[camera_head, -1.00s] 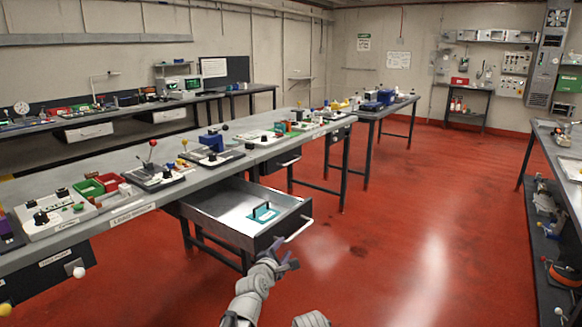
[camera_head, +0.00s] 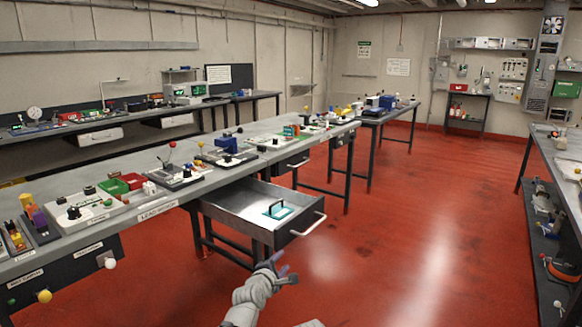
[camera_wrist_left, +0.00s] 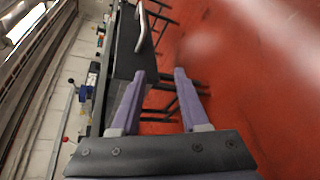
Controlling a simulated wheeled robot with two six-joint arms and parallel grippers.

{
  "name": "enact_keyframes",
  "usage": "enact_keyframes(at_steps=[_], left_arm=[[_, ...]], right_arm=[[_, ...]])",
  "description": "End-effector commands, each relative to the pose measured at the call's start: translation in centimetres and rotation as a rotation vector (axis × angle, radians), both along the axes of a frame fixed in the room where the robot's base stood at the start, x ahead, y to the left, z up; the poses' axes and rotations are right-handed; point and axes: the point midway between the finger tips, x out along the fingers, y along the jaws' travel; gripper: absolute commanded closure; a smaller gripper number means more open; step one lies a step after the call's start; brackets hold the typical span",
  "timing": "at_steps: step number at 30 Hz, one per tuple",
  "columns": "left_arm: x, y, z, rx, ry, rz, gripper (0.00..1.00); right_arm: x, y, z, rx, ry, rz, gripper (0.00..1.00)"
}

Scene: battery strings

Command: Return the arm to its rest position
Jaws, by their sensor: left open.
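My left gripper (camera_head: 287,270) is open and empty, in front of and below the open drawer (camera_head: 237,217) in the head view. Its two purple-grey fingers (camera_wrist_left: 159,76) stand apart with nothing between them in the left wrist view. The drawer's pale bar handle (camera_head: 308,225) is beyond the fingers and apart from them; it also shows in the left wrist view (camera_wrist_left: 142,32). A teal piece with a dark handle (camera_head: 279,210) lies inside the drawer. My right gripper is not in view; a grey arm part shows at the bottom edge.
The long workbench (camera_head: 142,213) carries several switches, bins and small devices. Its open drawer juts into the aisle. The red floor (camera_head: 400,230) to the right is clear. Another bench (camera_head: 561,154) stands at the right edge.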

Motion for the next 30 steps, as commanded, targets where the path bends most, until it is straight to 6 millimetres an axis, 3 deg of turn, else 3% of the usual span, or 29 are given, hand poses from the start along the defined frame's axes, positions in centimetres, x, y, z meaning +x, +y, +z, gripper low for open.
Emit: enact_keyframes(at_steps=[8, 14, 17, 24, 30], left_arm=[[-2.0, 0.8, -2.8, 0.240, 0.061, -0.109, 0.55], [-5.1, 2.3, -6.3, 0.527, 0.141, -0.270, 0.55], [-7.4, 3.6, -8.5, 0.705, 0.199, -0.394, 0.55], [-15.9, 8.8, -13.8, 1.147, 0.374, -0.846, 0.55], [-22.3, 12.6, -15.6, 1.326, 0.482, -1.207, 0.55]], right_arm=[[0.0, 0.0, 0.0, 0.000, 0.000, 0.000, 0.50], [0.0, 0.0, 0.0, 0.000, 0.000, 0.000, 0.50], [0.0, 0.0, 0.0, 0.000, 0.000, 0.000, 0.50], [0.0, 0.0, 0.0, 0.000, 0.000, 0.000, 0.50], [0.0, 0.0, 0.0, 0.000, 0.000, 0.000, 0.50]])
